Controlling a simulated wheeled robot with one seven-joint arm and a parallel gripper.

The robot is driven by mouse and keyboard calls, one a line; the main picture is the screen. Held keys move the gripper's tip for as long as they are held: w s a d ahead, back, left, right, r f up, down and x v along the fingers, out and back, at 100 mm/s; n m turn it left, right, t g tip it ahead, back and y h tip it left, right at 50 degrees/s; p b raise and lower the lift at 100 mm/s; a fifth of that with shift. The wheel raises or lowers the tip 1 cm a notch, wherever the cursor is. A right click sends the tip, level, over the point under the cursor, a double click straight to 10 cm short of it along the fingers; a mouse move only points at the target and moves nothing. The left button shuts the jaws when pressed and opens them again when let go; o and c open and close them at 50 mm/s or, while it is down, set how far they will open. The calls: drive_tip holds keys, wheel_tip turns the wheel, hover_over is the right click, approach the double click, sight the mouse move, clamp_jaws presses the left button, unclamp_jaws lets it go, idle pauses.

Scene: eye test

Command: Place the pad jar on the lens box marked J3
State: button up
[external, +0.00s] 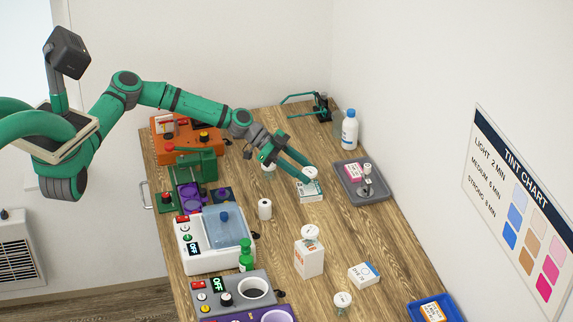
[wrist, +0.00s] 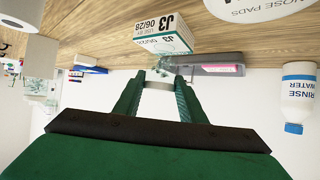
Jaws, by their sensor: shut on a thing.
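My gripper (external: 308,173) is shut on a small jar with a white lid (external: 310,171). In the wrist view the fingertips (wrist: 162,76) close on it, but little of it shows. The lens box (wrist: 165,32), white and green and marked J3 06/28, is just below the fingertips; in the external view the box (external: 311,193) stands on the table under the jar. I cannot tell whether jar and box touch. Another white lid marked NOSE PADS (wrist: 255,7) is near the wrist camera, likely the jar under my wrist (external: 268,172).
A grey tray (external: 376,194) with small items lies right of the box, and a rinse water bottle (external: 349,129) stands behind. A white roll (external: 265,209) is to the left. Nearer stand a white carton (external: 309,260) with a jar on top (external: 311,232) and another jar (external: 342,300).

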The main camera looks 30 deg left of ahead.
drive_tip(key=shift+f, duration=0.45)
drive_tip(key=shift+f, duration=0.1)
drive_tip(key=o, duration=1.1)
drive_tip(key=shift+c, duration=0.2)
drive_tip(key=shift+r, duration=0.2)
drive_tip(key=v, duration=1.2)
drive_tip(key=shift+f, duration=0.1)
